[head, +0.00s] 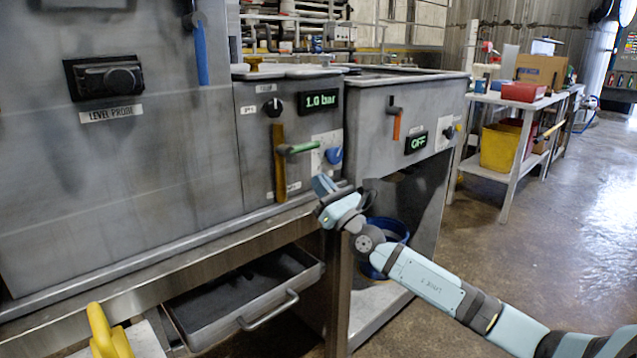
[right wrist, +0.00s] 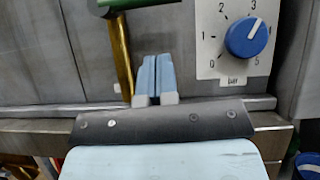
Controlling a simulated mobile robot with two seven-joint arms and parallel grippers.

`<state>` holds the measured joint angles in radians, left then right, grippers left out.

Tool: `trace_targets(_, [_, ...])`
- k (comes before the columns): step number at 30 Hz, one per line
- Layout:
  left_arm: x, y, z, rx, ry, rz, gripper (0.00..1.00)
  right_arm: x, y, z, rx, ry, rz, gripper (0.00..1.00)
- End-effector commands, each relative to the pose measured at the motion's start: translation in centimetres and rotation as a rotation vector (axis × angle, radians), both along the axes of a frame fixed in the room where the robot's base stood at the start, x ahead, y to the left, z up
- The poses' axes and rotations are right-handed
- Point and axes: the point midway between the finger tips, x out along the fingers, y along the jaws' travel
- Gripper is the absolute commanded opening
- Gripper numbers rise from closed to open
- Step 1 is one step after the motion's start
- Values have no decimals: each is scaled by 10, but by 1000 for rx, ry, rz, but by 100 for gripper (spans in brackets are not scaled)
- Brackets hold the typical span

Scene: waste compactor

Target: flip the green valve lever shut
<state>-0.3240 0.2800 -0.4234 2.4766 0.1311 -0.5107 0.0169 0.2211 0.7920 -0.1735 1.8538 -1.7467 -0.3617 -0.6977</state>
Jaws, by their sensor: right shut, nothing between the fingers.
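The green valve lever (head: 300,148) sticks out roughly level to the right from an upright brass pipe (head: 279,162) on the grey machine's front. In the right wrist view the lever (right wrist: 142,3) shows only in part at the top edge, with the brass pipe (right wrist: 122,55) below it. My right gripper (head: 323,185) is below and slightly right of the lever, apart from it. Its blue fingers (right wrist: 155,72) are together and empty, just right of the pipe in the wrist view. My left gripper is not in view.
A blue dial (right wrist: 246,37) on a white plate sits right of the lever. A display (head: 321,102) reads 1.0 bar above. A ledge runs under the panel, with an open drawer (head: 240,300) below. A yellow object (head: 108,335) stands at the lower left.

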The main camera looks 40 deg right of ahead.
Motion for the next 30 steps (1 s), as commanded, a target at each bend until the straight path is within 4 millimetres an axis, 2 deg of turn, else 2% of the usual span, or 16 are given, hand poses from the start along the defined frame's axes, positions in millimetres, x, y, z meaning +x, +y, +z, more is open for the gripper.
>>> trace_targets(1, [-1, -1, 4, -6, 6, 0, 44, -11, -1, -3, -5, 5, 1, 0])
trace_targets(6, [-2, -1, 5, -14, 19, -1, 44, -39, -3, -22, -4, 5, 0, 0])
trace_targets(12, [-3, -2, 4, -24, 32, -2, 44, -62, -5, -37, -3, 2, -1, 0])
trace_targets(18, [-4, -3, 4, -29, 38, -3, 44, -71, -6, -43, -1, 0, 0, 0])
trace_targets(30, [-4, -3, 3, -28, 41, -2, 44, -72, -6, -43, -1, -1, 0, 0])
